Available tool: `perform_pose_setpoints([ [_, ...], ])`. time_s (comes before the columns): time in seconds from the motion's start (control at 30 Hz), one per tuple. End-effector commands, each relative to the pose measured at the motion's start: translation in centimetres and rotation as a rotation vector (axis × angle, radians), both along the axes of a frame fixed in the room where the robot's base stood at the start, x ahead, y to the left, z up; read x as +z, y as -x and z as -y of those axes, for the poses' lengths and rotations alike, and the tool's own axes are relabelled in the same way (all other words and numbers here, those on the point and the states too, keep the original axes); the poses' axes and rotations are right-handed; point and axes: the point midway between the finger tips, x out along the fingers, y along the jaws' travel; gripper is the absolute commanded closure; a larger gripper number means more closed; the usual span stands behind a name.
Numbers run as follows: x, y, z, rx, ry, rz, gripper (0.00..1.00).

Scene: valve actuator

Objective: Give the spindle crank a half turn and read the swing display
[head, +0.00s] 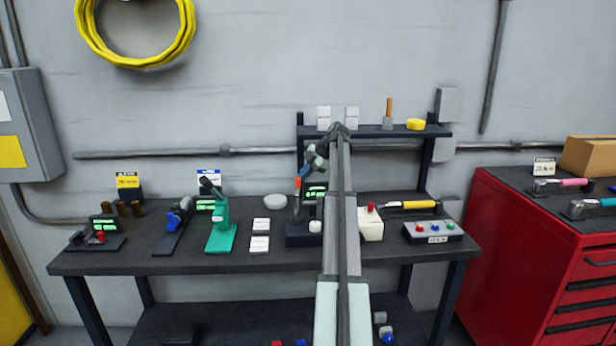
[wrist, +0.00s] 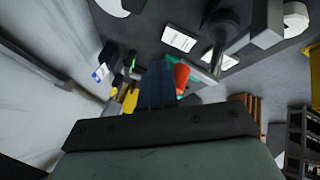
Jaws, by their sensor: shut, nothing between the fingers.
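Near the middle of the bench in the head view, a dark unit (head: 298,236) has a white knob on top. An upright grey rod with an orange-red tip (head: 297,184) rises from it; I cannot tell for sure that this is the spindle crank. A small display (head: 313,190) with green text stands behind, partly hidden by my arm; its text is too small to read. My gripper (head: 302,173) is shut, pointing down just above or beside the orange-red tip. In the wrist view its blue fingers (wrist: 157,85) are next to an orange-red part (wrist: 182,77); contact is unclear.
A green press-like device (head: 221,228) and a blue-handled device (head: 182,212) stand to the left. A cream box (head: 371,226) and a button box (head: 433,232) are to the right. A raised shelf (head: 382,131) stands behind. White cards (head: 260,244) lie left of the unit.

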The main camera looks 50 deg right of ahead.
Motion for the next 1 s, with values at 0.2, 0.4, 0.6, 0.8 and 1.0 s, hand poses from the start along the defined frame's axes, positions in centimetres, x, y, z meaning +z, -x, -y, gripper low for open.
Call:
perform_pose_setpoints([
  [0.2,0.03,-0.61,-0.21,0.079,0.0,0.0,1.0],
  [0.4,0.02,-0.71,-0.36,0.108,0.0,0.0,1.0],
  [0.6,0.03,-0.72,-0.42,0.113,0.0,0.0,1.0],
  [0.8,0.03,-0.7,-0.42,0.112,-0.001,0.0,1.0],
  [1.0,0.12,-0.66,-0.36,0.112,-0.001,0.0,1.0],
])
